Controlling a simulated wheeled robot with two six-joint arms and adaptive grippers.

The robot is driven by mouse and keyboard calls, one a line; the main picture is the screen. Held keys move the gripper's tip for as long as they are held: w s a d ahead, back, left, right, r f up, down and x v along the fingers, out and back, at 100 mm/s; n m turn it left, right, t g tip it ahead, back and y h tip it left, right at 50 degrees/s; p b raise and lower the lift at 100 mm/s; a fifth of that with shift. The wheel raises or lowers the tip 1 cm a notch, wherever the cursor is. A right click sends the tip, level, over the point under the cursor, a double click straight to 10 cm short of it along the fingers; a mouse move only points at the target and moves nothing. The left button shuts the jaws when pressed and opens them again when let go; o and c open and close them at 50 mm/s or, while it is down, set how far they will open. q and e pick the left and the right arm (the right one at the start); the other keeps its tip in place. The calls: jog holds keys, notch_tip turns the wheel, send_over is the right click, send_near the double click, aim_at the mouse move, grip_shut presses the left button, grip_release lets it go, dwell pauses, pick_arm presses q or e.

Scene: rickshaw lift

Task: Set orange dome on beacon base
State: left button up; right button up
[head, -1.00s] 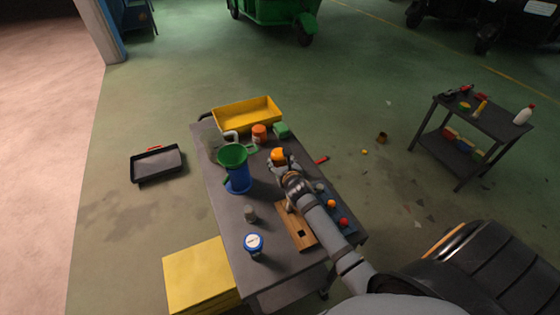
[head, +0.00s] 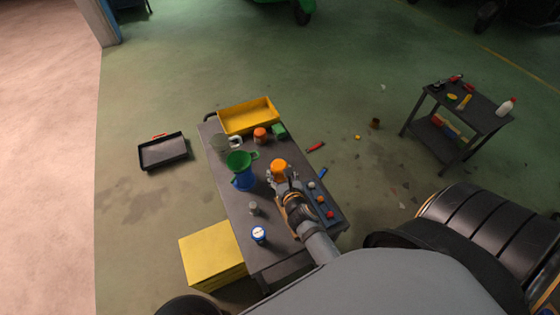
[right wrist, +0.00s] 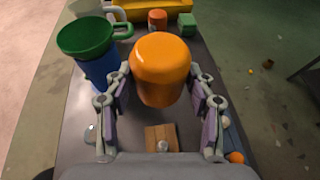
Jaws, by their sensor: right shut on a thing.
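The orange dome (head: 279,168) is held upright between the fingers of my right gripper (head: 282,178), above the grey table's (head: 234,214) right half. In the right wrist view the dome (right wrist: 162,66) sits between the two fingers of my right gripper (right wrist: 161,82), its underside hidden. Below it, nearer the wrist, a wooden block (right wrist: 153,132) with a small shiny piece on it lies on the table. In the head view my arm covers most of that wood. I cannot tell which object is the beacon base. My left gripper is not in view.
A blue jug with a green funnel (head: 240,160) stands left of the dome. Behind are a yellow tray (head: 233,125), an orange jar (head: 260,135) and a green block (head: 279,131). Small coloured knobs (head: 321,199) line the right edge.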

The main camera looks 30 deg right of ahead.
notch_tip(320, 180, down, 9)
jog(key=b, duration=0.8)
jog(key=shift+r+b, duration=0.15)
jog(key=shift+b, duration=0.25)
notch_tip(320, 180, up, 8)
jog(key=p, duration=0.8)
jog(key=shift+s, duration=0.1)
notch_tip(320, 180, down, 8)
jog(key=b, duration=0.8)
jog(key=shift+r, duration=0.1)
jog(key=shift+r+p, duration=4.15)
jog(key=shift+p, duration=0.45)
notch_tip(320, 180, down, 8)
jog(key=b, duration=0.9)
jog(key=shift+f, duration=0.15)
notch_tip(320, 180, up, 8)
jog(key=p, duration=0.8)
jog(key=shift+f, duration=0.2)
notch_tip(320, 180, down, 8)
jog(key=b, duration=0.8)
jog(key=shift+r, duration=0.2)
notch_tip(320, 180, up, 7)
jog(key=p, duration=0.7)
jog(key=shift+r+p, duration=0.4)
jog(key=shift+p, duration=0.35)
notch_tip(320, 180, down, 8)
jog(key=b, duration=0.8)
jog(key=shift+r, duration=0.25)
